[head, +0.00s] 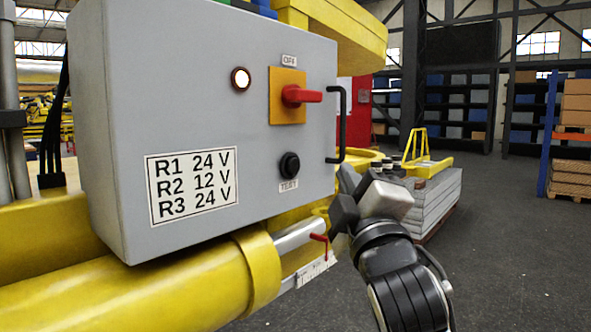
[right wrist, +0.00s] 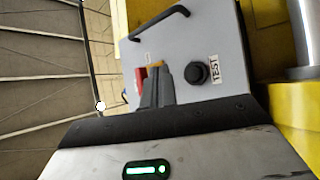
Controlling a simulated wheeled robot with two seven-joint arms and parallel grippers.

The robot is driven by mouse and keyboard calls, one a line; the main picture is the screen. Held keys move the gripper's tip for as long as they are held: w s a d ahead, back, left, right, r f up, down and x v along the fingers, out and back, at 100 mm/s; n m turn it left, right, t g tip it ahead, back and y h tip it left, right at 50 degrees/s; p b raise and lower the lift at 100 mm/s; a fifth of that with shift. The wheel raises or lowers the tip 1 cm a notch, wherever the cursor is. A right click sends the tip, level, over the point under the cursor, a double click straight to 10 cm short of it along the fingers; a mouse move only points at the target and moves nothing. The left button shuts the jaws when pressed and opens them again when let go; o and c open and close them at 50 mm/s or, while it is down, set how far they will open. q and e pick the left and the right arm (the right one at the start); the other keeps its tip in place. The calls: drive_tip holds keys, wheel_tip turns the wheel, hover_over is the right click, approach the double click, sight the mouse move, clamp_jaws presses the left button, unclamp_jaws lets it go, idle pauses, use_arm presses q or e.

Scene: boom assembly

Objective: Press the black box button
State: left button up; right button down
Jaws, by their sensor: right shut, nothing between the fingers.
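The black round button (head: 290,165) sits above a TEST label on the grey box (head: 200,110). In the right wrist view the button (right wrist: 196,73) shows just right of my fingertips, uncovered, with the TEST label beside it. My right gripper (head: 345,200) is shut and empty, to the right of the button near the box's lower right corner. In the wrist view its fingers (right wrist: 155,88) are together and overlap the red and yellow switch. I cannot tell how far the fingertips are from the box face. My left gripper is not in view.
A red rotary switch (head: 300,95) on a yellow plate, a lit lamp (head: 241,79) and a black handle (head: 341,125) are also on the box. A yellow cylinder (head: 170,285) runs below it. Stacked grey plates (head: 435,200) stand behind my right arm. Open floor lies to the right.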

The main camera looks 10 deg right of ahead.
sight(292, 166)
drive_tip(key=w+a, duration=0.4)
drive_tip(key=w, duration=0.1)
drive_tip(key=shift+b, duration=0.45)
idle(0.4)
drive_tip(key=shift+w, duration=0.1)
idle(1.1)
drive_tip(key=shift+w+a, duration=0.3)
